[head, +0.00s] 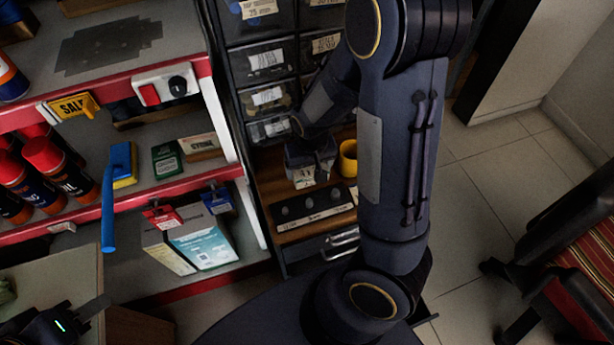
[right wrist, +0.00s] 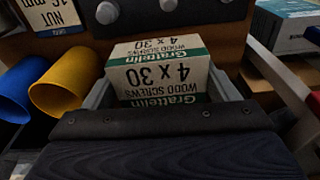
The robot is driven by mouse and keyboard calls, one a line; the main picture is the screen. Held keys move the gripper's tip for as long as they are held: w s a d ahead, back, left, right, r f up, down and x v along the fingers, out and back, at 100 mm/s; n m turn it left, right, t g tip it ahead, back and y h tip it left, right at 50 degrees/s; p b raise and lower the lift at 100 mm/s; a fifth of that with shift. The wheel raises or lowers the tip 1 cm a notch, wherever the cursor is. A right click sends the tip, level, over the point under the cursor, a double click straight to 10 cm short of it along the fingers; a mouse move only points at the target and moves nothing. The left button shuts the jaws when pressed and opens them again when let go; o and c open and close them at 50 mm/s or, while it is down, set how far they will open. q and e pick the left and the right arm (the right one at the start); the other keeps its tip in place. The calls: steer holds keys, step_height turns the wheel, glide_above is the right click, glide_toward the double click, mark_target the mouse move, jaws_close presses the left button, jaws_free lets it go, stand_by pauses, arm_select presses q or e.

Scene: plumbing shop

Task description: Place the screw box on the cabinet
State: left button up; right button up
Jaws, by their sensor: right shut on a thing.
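The screw box, white and green with "4 x 30 wood screws" print (right wrist: 160,72), sits between the two grey fingers of my right gripper in the right wrist view. In the head view the right gripper (head: 311,160) is shut on the box (head: 304,178), which shows just below the fingers. Both are over the brown wooden top of the cabinet (head: 264,185). I cannot tell whether the box touches that top. My left gripper (head: 92,309) is at the lower left of the head view, cut off by the frame; its opening is unclear.
A yellow cup (head: 348,158) stands just right of the box; a blue one (right wrist: 24,88) shows beside it in the wrist view. A dark strip with round knobs (head: 312,207) lies at the cabinet's front. Small labelled drawers (head: 266,60) rise behind. Red-edged shelves (head: 120,80) stand left.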

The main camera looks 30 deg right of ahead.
mark_target(306, 173)
steer(key=w+f, duration=0.2)
steer(key=shift+d+f, duration=0.3)
steer(key=shift+f, duration=0.1)
steer(key=shift+w+f+b, duration=0.1)
steer(key=shift+f+b, duration=0.3)
steer(key=shift+f, duration=1.05)
